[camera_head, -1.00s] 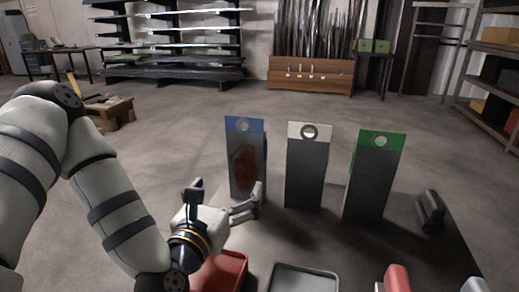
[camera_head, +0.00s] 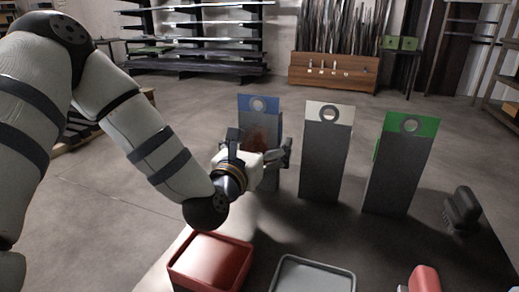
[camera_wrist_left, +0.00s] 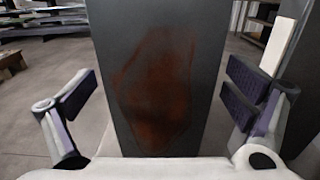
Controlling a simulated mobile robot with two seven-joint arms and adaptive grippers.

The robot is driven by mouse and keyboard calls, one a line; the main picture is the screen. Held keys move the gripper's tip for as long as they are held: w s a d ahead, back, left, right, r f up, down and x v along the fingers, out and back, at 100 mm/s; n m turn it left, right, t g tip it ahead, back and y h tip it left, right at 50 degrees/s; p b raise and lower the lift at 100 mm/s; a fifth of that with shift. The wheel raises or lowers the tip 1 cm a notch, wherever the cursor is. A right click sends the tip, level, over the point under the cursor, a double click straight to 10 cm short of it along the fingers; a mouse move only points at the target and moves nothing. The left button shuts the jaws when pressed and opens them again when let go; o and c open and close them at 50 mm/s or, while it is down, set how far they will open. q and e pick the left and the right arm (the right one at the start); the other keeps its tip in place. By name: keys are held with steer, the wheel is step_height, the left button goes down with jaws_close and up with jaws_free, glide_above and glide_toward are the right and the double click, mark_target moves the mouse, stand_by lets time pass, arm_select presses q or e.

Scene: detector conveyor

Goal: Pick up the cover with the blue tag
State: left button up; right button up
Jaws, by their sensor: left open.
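The cover with the blue tag (camera_head: 258,105) stands upright at the left of a row of three grey covers. It has a rust-brown patch on its face, and my left gripper hides part of it in the head view. My left gripper (camera_head: 262,150) is open in front of it. In the left wrist view the cover's grey face with the brown patch (camera_wrist_left: 158,90) fills the middle, between the spread fingers of the gripper (camera_wrist_left: 165,98). A gap shows on each side, and its blue tag is out of that view. My right gripper is not in view.
The white-tag cover (camera_head: 327,150) stands close on the right, and the green-tag cover (camera_head: 401,165) beyond it. A red tray (camera_head: 210,262) and a grey tray (camera_head: 313,278) are in front. A dark brush-like object (camera_head: 462,208) lies at the right.

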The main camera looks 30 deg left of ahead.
arm_select(q)
steer(key=shift+r, duration=0.1)
steer(key=c, duration=1.9)
